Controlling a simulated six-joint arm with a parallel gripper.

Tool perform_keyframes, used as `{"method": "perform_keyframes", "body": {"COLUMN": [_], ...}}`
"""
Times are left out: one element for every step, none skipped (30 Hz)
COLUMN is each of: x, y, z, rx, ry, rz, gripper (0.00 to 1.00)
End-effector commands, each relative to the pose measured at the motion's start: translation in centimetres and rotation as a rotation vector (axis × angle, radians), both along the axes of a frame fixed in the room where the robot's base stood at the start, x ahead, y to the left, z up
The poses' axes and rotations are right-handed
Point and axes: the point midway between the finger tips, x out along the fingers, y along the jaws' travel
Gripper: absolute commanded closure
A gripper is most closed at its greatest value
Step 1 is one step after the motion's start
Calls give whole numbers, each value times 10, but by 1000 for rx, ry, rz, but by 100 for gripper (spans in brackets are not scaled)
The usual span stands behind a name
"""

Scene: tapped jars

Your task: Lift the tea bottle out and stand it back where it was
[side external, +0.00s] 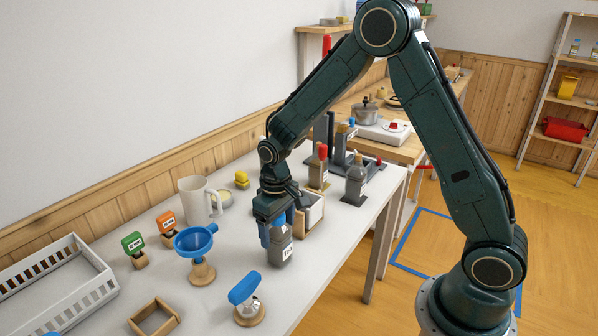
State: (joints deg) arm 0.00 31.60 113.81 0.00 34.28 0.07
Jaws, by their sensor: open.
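A grey bottle (282,254) with a white label stands on the pale table; the label's lettering is small and seems to read "TEA". My gripper (276,231) points down over its top, with blue fingers beside the bottle's upper part. The jaws are open, and the bottle's cap and neck are hidden by the gripper. I cannot tell whether the fingers touch the bottle.
A wooden box (312,222) stands close behind the bottle. Other bottles (355,182) stand further back. A blue funnel (194,240) on a stand, a blue-topped item (246,290), a square wooden frame (154,318), a white jug (196,203) and a white crate (52,285) are to the left.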

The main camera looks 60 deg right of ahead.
Motion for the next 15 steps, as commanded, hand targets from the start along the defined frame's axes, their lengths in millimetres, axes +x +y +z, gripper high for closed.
{"method": "perform_keyframes", "body": {"x": [0,0,0,0,0,0,0,0,0,0,0,0,0,0,0], "y": [0,0,0,0,0,0,0,0,0,0,0,0,0,0,0], "z": [2,3,4,5,5,7,7,8,9,10,11,12,13,14,15], "rx": [0,0,0,0,0,0,0,0,0,0,0,0,0,0,0], "ry": [-1,-1,-1,-1,-1,-1,-1,-1,-1,-1,-1,-1,-1,-1,-1], "rz": [0,0,0,0,0,0,0,0,0,0,0,0,0,0,0], "gripper": [24,24,24,24,24,24,24,24,24,24,24,24,24,24,24]}}
